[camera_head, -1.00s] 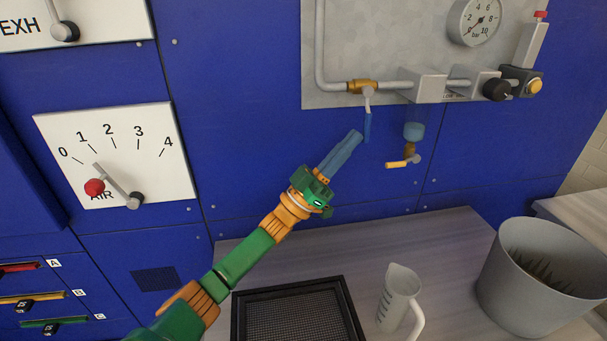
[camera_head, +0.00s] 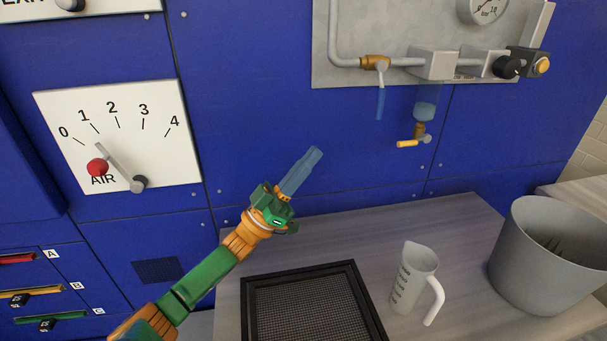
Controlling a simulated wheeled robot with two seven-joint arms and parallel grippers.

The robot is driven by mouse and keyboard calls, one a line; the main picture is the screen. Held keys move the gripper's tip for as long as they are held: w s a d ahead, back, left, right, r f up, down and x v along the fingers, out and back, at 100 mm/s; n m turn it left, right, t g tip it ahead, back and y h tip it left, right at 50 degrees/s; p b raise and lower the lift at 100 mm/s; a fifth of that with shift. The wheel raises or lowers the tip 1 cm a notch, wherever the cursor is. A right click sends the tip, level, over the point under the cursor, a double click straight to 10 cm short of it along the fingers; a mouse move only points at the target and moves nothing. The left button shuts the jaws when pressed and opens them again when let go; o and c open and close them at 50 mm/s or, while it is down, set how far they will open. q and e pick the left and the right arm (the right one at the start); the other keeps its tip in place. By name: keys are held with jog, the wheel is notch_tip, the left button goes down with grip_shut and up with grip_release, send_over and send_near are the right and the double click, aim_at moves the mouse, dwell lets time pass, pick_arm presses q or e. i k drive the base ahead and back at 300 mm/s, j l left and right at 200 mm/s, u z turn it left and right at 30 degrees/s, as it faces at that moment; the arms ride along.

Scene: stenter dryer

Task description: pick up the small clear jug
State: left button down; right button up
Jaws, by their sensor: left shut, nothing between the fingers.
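The small clear jug (camera_head: 413,277) stands upright on the grey bench, right of the black mesh tray. It has dark graduation marks, and its white handle (camera_head: 434,302) faces right and towards me. My left gripper (camera_head: 312,158) is up and left of the jug, well apart from it, in front of the blue panel. Its blue-grey fingers are together, with nothing between them, and point up and right. My right gripper is not in view.
A black-framed mesh tray (camera_head: 356,275) lies left of the jug. A large grey bucket (camera_head: 535,265) stands to its right. A bowl with a yellow-handled drain tap (camera_head: 408,143) hangs above the bench. The bench (camera_head: 460,225) behind the jug is clear.

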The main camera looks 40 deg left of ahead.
aim_at(419, 264)
jog(key=k+j, duration=0.75)
jog(key=k, duration=0.1)
